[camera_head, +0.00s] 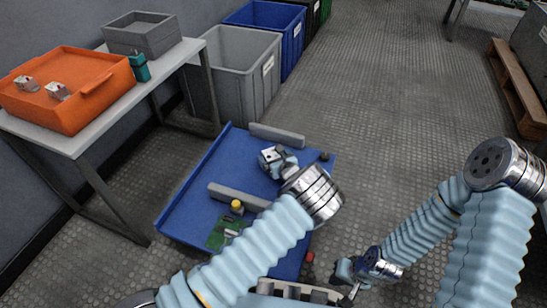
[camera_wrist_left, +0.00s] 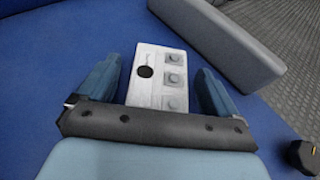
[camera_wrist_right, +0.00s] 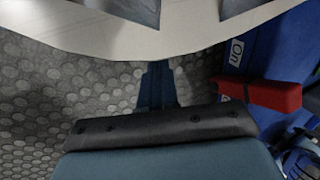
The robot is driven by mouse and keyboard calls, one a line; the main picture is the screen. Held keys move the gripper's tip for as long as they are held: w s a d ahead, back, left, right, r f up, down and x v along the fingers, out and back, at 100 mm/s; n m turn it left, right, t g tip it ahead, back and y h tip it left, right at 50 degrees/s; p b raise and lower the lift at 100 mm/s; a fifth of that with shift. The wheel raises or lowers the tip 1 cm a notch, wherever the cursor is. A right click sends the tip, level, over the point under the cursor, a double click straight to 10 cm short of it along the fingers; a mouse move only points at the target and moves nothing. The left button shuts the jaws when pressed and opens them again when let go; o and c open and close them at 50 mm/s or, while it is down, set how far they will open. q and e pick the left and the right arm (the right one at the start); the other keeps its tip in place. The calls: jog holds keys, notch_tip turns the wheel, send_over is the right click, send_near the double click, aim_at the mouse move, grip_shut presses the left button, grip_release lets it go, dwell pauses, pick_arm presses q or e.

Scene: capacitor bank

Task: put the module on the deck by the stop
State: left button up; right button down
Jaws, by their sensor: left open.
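The module (camera_wrist_left: 157,75), a white box with square grey buttons and a black round spot, is on the blue deck (camera_head: 185,212). It also shows in the head view (camera_head: 268,157). My left gripper (camera_wrist_left: 158,88) is open, with one finger on each side of the module; a gap shows on both sides. A grey bar (camera_head: 277,135), seemingly the stop, stands just beyond the module and apart from it; it also shows in the left wrist view (camera_wrist_left: 225,42). My right gripper (camera_wrist_right: 157,85) is shut and looks empty, low beside the deck's near end.
A second grey bar (camera_head: 238,197), a yellow knob (camera_head: 237,206) and a green board (camera_head: 222,233) are on the deck. A black knob (camera_head: 325,156) is at its right edge. An orange bin (camera_head: 68,95) with white-grey pieces stands on a table at left.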

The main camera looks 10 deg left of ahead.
pick_arm(q)
jog(key=p+v, duration=0.2)
jog(key=v, duration=0.8)
jog(key=shift+s+d+r, duration=0.1)
jog(key=shift+d, duration=0.05)
jog(key=shift+s+d+r, duration=0.1)
jog(key=shift+s+d, duration=0.1)
jog(key=shift+s, duration=0.2)
